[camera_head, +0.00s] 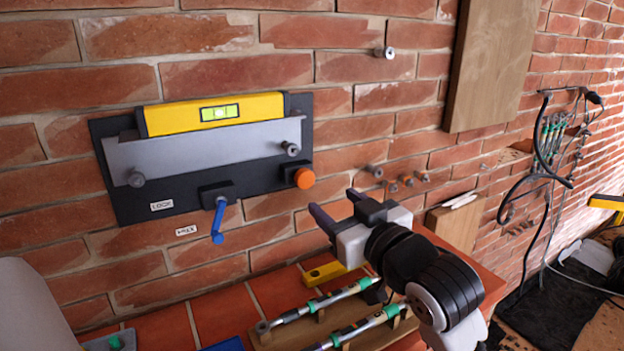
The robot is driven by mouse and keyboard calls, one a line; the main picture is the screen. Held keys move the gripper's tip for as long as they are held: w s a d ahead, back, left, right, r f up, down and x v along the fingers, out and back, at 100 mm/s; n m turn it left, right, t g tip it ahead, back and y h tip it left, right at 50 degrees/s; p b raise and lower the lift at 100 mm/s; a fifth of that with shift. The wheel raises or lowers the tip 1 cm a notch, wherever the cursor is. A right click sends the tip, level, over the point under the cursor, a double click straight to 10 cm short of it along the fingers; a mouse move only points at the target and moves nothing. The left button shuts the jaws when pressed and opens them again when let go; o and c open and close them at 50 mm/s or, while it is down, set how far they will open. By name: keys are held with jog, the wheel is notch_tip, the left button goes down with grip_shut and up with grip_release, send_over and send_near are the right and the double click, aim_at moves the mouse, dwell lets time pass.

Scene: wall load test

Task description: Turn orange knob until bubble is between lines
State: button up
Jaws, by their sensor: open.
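A yellow spirit level (170,117) sits on a grey bar (200,148) fixed to a dark plate (112,190) on the brick wall. Its green vial (220,112) shows a pale bubble, but the lines are too small to judge the bubble against. The orange knob (305,178) is at the plate's right edge. A blue lever (219,220) hangs below the bar beside a "LOCK" label (162,206). My gripper (336,205) is open and empty, a little right of and below the knob, apart from it, its fingers pointing up and left.
Below is a red-tiled ledge (215,308) with a wooden rack (270,338) holding torque-wrench-like tools (318,303). Several bolts (375,171) stick out of the wall right of the knob. A wooden board (495,60) and cables (545,150) hang further right.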

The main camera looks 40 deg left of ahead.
aim_at(307, 180)
jog(key=p+x, duration=0.2)
jog(key=x, duration=0.7)
jog(key=shift+a, duration=0.25)
jog(key=shift+c, duration=0.5)
jog(key=c, duration=0.9)
jog(key=shift+r+m+p, duration=0.1)
jog(key=shift+m+p, duration=0.6)
jog(key=shift+m, duration=0.2)
jog(key=o, duration=1)
jog(key=shift+d, duration=0.1)
